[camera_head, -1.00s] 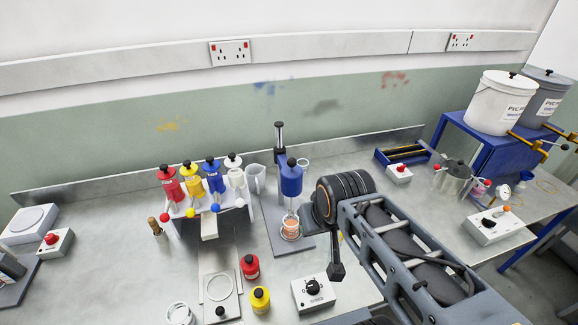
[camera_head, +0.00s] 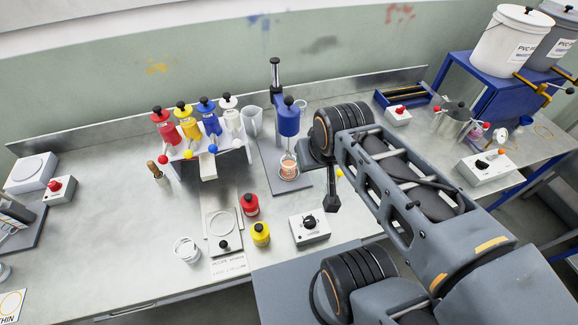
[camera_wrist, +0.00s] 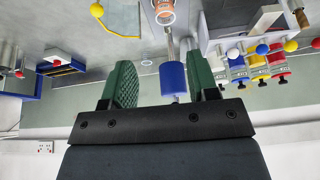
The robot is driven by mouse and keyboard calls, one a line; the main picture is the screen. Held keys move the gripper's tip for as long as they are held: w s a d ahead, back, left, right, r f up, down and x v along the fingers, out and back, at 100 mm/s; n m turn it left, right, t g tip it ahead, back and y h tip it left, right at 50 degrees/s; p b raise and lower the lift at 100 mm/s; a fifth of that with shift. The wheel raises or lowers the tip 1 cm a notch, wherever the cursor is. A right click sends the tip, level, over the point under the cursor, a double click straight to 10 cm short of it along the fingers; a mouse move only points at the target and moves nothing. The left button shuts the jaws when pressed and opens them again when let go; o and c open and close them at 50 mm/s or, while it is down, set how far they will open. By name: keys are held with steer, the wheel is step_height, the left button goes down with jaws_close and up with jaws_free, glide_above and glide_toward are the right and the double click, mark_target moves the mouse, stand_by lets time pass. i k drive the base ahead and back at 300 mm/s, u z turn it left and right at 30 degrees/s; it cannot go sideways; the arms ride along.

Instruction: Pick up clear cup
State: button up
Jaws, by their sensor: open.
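A clear cup with orange contents (camera_head: 288,168) stands under a blue stirrer (camera_head: 288,120) on a grey stand plate. The cup also shows at the top of the wrist view (camera_wrist: 164,12), partly cut off. A second clear, ring-like cup (camera_head: 187,249) stands on the front of the bench, apart from the first. My gripper (camera_wrist: 160,78) is open and empty, with two green fingers well apart. The blue stirrer body (camera_wrist: 173,78) appears between the fingers, farther off. In the head view my arm ends just right of the stand, and the fingers are not clear there.
A rack of red, yellow, blue and white bottles (camera_head: 205,120) stands left of the stirrer, with a jug (camera_head: 252,122) beside it. A red pot (camera_head: 250,205), a yellow pot (camera_head: 260,234) and a control box (camera_head: 310,228) stand in front.

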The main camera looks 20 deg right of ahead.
mark_target(288, 164)
steer(key=z, duration=0.05)
steer(key=k, duration=0.5)
steer(key=u, duration=3.55)
steer(key=k, duration=1.05)
steer(key=z, duration=1.15)
steer(key=i, duration=0.5)
steer(key=u, duration=0.1)
